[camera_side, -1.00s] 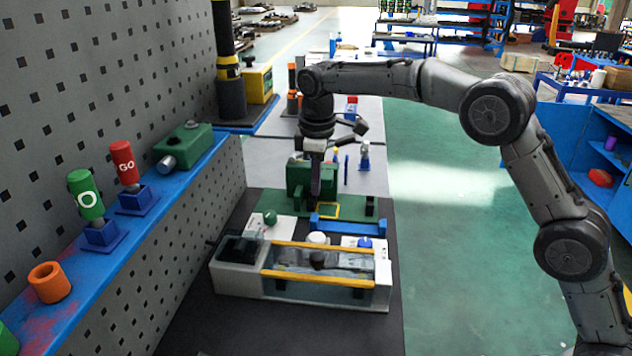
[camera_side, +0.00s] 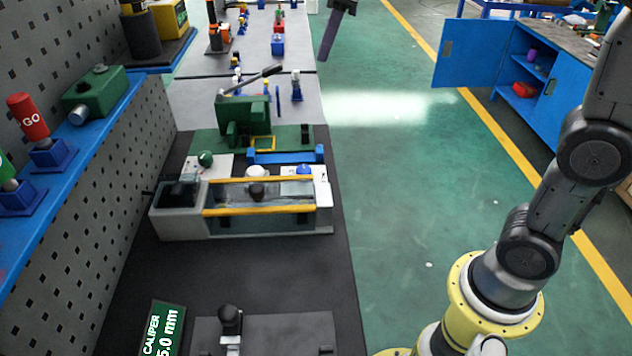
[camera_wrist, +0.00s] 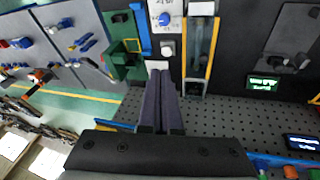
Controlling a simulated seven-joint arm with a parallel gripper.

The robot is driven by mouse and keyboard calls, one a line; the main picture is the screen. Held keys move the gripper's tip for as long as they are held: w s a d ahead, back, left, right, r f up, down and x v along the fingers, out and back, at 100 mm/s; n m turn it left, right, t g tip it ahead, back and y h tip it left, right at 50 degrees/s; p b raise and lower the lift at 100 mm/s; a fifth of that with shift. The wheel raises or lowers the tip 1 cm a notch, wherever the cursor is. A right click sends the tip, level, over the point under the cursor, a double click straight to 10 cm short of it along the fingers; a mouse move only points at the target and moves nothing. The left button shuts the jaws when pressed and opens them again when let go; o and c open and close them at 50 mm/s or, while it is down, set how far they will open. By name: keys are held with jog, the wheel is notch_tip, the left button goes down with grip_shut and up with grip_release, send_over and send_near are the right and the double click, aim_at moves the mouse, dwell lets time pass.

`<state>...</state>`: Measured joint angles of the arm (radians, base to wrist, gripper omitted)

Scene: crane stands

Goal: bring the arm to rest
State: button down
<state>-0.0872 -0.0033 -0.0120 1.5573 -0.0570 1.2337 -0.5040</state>
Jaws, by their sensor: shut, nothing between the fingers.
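My gripper (camera_side: 331,38) hangs at the top edge of the side view, its dark purple fingers pointing down and slightly left. It is raised clear of the bench fixtures and appears over the green floor side in that view. In the wrist view the two long fingers (camera_wrist: 159,80) lie side by side, shut, with nothing held. My upper arm links rise at the right of the side view; the wrist and part of the forearm are out of frame.
A green block with a lever (camera_side: 243,118) stands on the bench behind a grey fixture with yellow rails (camera_side: 258,210). A blue shelf (camera_side: 75,180) with a red GO cylinder (camera_side: 28,116) runs along the left wall. Green floor (camera_side: 400,200) at right is open.

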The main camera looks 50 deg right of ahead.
jog(key=s+d+m, duration=0.1)
jog(key=s, duration=0.7)
jog(key=s+d+f+m+t, duration=0.1)
jog(key=s+f+m, duration=0.4)
jog(key=s+f, duration=0.8)
jog(key=shift+s+m, duration=0.4)
jog(key=shift+s, duration=0.55)
jog(key=shift+d, duration=0.1)
